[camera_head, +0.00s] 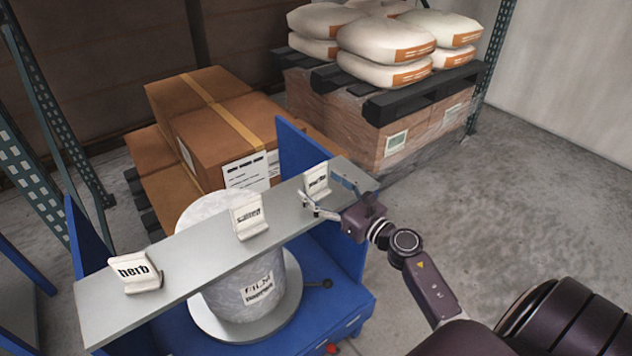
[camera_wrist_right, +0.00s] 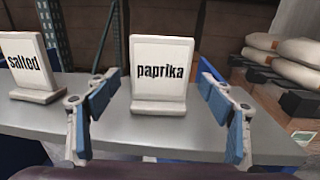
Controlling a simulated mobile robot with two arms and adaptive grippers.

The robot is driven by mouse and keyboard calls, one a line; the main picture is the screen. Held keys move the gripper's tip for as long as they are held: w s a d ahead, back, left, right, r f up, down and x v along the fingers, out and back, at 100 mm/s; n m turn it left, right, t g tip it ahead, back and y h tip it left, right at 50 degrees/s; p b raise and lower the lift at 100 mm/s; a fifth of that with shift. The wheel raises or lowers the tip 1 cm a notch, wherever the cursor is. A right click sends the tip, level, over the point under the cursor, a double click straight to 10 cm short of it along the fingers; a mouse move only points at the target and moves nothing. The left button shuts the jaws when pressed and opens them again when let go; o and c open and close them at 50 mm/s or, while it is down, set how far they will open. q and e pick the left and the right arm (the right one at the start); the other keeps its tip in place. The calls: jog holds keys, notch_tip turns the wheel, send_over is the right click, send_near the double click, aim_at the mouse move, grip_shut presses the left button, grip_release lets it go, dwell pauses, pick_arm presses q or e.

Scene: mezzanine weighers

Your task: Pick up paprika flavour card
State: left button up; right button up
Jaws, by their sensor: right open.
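The paprika flavour card (camera_wrist_right: 161,72) is a white upright card on a small white base, standing on the grey shelf (camera_wrist_right: 265,140). In the head view the card (camera_head: 316,178) stands near the right end of the shelf, its print partly hidden by my gripper. My right gripper (camera_head: 322,200) is open in front of the card. In the right wrist view its two blue-padded fingers (camera_wrist_right: 158,100) stand either side of the card, with visible gaps and no clear contact. My left gripper is not in view.
The salted card (camera_head: 249,215) and herb card (camera_head: 135,273) stand further left on the shelf. A white drum (camera_head: 240,290) is under the shelf on a blue frame. Cartons (camera_head: 215,130) and a pallet of sacks (camera_head: 385,45) stand behind. Floor at right is clear.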

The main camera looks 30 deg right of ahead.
jog(key=shift+w+a, duration=0.15)
jog(key=shift+w, duration=0.95)
jog(key=shift+c, duration=0.7)
jog(key=c, duration=1)
jog(key=shift+c, duration=0.7)
